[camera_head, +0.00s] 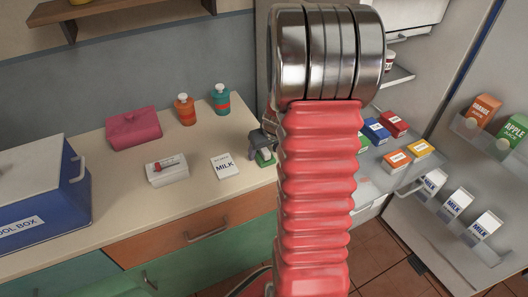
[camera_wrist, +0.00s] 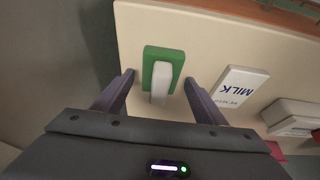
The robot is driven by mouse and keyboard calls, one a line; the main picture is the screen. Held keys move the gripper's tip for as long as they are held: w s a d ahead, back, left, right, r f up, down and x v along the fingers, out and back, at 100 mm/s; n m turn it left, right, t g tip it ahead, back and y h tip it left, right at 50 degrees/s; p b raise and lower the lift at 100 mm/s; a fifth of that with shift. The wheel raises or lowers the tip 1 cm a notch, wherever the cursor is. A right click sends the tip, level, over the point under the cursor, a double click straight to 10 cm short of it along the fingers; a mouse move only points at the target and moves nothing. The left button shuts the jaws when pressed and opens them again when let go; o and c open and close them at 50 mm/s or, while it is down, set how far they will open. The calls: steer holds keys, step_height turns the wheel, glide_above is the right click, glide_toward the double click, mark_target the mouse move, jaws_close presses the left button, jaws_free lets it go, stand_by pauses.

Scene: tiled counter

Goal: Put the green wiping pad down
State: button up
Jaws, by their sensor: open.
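The green wiping pad (camera_wrist: 163,57), with a white handle or strip (camera_wrist: 160,84) on it, lies on the cream counter between the fingers of my gripper (camera_wrist: 158,82) in the wrist view. The fingers are spread apart, with a gap on either side of the pad. In the head view, only a small green part of the pad (camera_head: 265,159) shows at the counter's right end, beneath my gripper (camera_head: 262,152). My red arm hides the area to its right.
A milk carton (camera_head: 224,166) lies close to the left of the pad. A white box (camera_head: 167,171), two bottles, a pink case (camera_head: 134,127) and a blue tool box (camera_head: 45,195) stand farther left. The open fridge (camera_head: 385,150) with cartons is at the right.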

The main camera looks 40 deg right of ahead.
steer(key=v, duration=1.1)
steer(key=shift+r, duration=0.15)
stand_by(0.5)
steer(key=s+a+r+n, duration=0.1)
steer(key=a+r, duration=0.3)
steer(key=a, duration=0.5)
steer(key=s+a+r+n, duration=0.1)
steer(key=a+r, duration=0.3)
steer(key=a, duration=0.4)
steer(key=s+a+r+n+t+y, duration=0.1)
steer(key=s+a+r, duration=0.2)
steer(key=s+a, duration=0.7)
steer(key=a, duration=0.3)
steer(key=shift+r, duration=0.2)
